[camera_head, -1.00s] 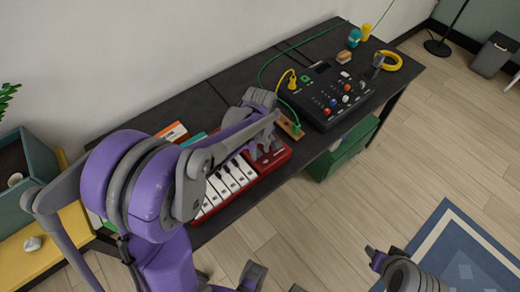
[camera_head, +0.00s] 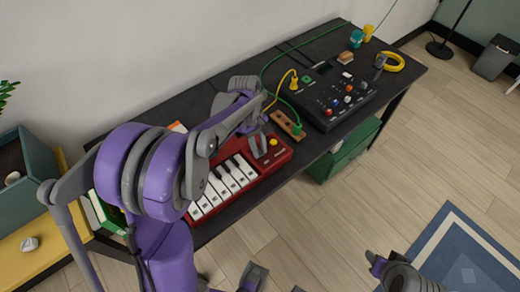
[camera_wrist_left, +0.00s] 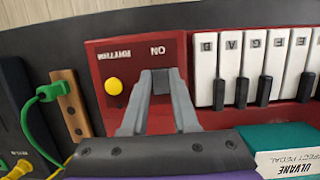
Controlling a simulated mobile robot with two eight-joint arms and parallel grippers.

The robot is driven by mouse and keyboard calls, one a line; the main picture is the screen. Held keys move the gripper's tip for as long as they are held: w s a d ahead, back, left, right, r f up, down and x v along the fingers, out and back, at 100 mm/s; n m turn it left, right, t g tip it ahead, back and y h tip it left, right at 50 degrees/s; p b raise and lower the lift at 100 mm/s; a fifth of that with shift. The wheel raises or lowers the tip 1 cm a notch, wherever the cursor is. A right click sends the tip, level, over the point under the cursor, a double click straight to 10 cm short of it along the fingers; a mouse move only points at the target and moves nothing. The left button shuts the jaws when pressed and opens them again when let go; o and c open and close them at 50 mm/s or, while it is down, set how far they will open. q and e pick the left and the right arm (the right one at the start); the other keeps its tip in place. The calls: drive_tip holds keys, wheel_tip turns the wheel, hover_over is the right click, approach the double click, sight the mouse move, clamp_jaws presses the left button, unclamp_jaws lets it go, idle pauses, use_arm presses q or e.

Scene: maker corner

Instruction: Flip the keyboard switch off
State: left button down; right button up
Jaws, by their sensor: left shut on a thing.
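The red keyboard (camera_head: 225,180) lies on the dark desk with its white and black keys facing the front edge. Its end panel (camera_wrist_left: 105,60) shows in the left wrist view with a yellow knob (camera_wrist_left: 113,86) and the letters ON, seen upside down. My left gripper (camera_wrist_left: 160,88) is over this panel beside the knob, its fingers closed around a small dark grey piece below ON, which looks like the switch (camera_wrist_left: 160,80). The fingers hide most of it, so its position cannot be told. Part of my right arm (camera_head: 400,275) shows at the bottom; its jaws are unclear.
A wooden block with a green plug (camera_head: 288,124) lies close beside the keyboard. A black mixer (camera_head: 330,95) with cables stands farther right. A teal effect pedal box (camera_wrist_left: 280,138) is near the gripper. A yellow cable coil (camera_head: 392,62) lies at the far end.

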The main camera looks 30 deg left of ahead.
use_arm(q)
drive_tip(key=c, duration=0.7)
unclamp_jaws()
drive_tip(key=v, duration=1)
drive_tip(key=shift+a+r+p, duration=0.1)
drive_tip(key=shift+r+p, duration=0.3)
